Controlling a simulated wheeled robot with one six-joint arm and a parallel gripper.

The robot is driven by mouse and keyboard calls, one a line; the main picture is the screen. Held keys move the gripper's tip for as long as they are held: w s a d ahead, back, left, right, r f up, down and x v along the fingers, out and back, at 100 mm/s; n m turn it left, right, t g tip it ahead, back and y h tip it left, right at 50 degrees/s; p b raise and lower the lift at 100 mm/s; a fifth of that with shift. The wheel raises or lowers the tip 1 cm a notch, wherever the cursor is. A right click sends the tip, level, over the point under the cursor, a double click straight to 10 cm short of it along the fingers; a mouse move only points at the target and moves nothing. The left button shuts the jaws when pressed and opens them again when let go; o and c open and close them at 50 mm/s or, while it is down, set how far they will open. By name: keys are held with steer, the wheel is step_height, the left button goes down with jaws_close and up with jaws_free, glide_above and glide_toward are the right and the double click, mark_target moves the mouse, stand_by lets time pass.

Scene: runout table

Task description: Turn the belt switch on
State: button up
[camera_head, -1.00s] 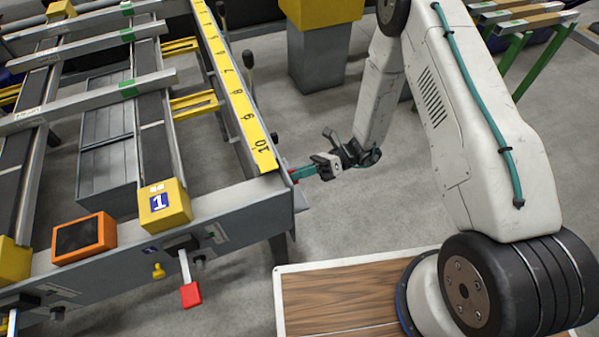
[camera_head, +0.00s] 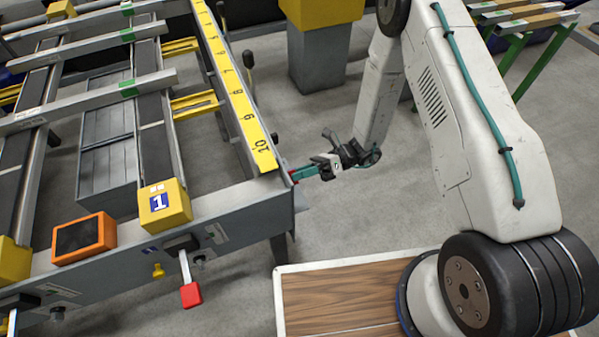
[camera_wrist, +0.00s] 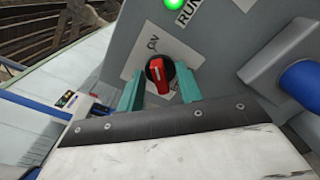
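The belt switch is a red rotary knob (camera_wrist: 159,74) on a black round base, on a grey panel in the wrist view. Its red handle stands close to upright in the picture, and an "ON" label (camera_wrist: 152,44) is just above it. My gripper (camera_wrist: 158,70) has one teal finger on each side of the knob, with the red handle between them and clear of both. In the head view my gripper (camera_head: 298,174) is at the table's right end, where the knob is hard to make out.
A green lamp (camera_wrist: 173,3) is lit beside a "RUN" label (camera_wrist: 188,12). A grey housing with a blue part (camera_wrist: 302,80) sticks out at the right. The runout table (camera_head: 240,212) carries a red-ended lever (camera_head: 190,294) in front.

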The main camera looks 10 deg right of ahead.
steer(key=shift+d, duration=0.15)
steer(key=v, duration=0.7)
steer(key=shift+d, duration=0.3)
steer(key=shift+w, duration=0.1)
